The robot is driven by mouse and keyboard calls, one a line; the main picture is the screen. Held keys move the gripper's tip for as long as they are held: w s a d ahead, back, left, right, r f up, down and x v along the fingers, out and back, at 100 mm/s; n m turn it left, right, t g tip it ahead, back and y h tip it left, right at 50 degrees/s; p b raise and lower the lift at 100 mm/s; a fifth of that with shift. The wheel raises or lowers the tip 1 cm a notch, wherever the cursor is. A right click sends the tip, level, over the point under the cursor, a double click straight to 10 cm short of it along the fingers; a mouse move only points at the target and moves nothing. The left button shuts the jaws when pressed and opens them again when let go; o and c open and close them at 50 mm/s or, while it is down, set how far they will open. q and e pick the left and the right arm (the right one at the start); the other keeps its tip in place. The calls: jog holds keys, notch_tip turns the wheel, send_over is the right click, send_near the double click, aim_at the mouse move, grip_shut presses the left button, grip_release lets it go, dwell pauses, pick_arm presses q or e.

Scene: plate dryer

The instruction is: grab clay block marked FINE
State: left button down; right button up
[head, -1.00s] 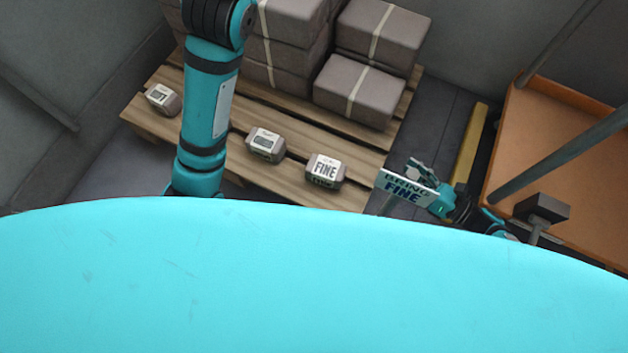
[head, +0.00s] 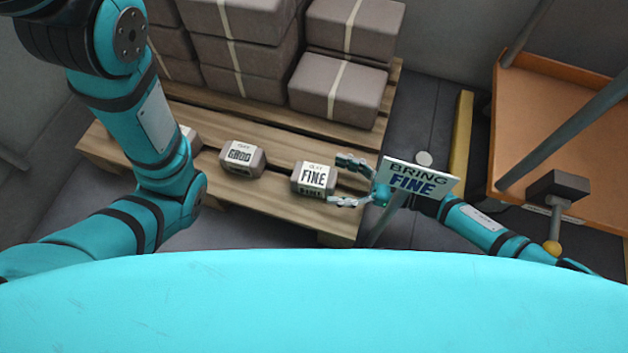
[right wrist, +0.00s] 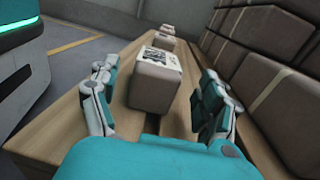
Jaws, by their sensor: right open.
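The clay block marked FINE (head: 313,178) sits near the right front edge of the wooden pallet (head: 290,212) in the head view. My right gripper (head: 338,181) is open just to its right, with its fingers pointing at the block. In the right wrist view the block (right wrist: 155,88) stands in front of the palm, between or just beyond the two spread fingers (right wrist: 155,100); I cannot tell whether they touch it. My left arm crosses the left of the head view, but its gripper is not seen.
A second labelled block (head: 242,158) sits left of the FINE one. A third (head: 191,136) is partly hidden behind my left arm. Strapped clay stacks (head: 340,90) stand behind. A sign reading BRING FINE (head: 420,182) overlaps my right wrist. An orange cart (head: 560,110) stands at the right.

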aim_at(314, 175)
jog(key=shift+w+a, duration=0.15)
jog(key=shift+a, duration=0.45)
jog(key=b+x, duration=0.2)
jog(key=x, duration=0.2)
jog(key=shift+a+r+b, duration=0.1)
jog(key=shift+a+b, duration=0.15)
jog(key=shift+b, duration=0.15)
jog(key=shift+a+r, duration=0.1)
jog(key=shift+a, duration=0.1)
jog(key=shift+c, duration=0.4)
grip_shut()
jog(key=shift+r, duration=0.1)
